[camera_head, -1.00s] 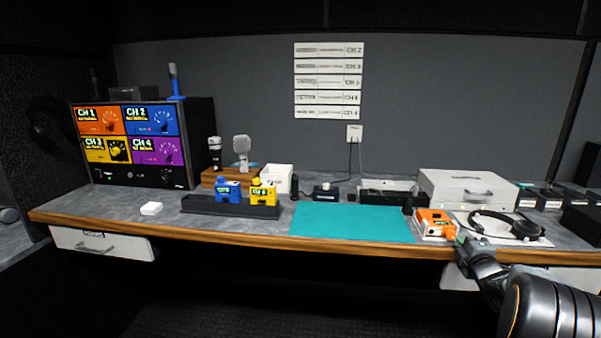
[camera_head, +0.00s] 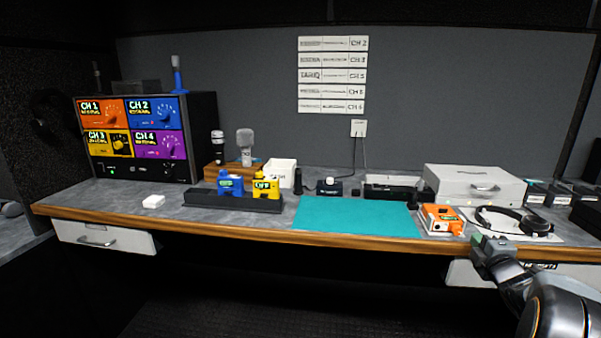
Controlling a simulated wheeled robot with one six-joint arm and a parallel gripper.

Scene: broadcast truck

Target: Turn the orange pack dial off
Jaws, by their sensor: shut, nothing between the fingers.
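The orange pack (camera_head: 441,219) lies on the right part of the desk, just right of the teal mat. An orange dial (camera_head: 457,228) shows at its near right corner, close to the desk's front edge. The dial's setting is too small to read. My gripper (camera_head: 478,241) is at the front edge of the desk, to the right of the dial and apart from it. It is shut and empty.
Headphones (camera_head: 513,221) lie right of the pack, and a white case (camera_head: 474,185) stands behind. The teal mat (camera_head: 355,217) is bare. A dark rack (camera_head: 232,202) holds blue and yellow packs. A receiver unit with coloured panels (camera_head: 145,137) stands left.

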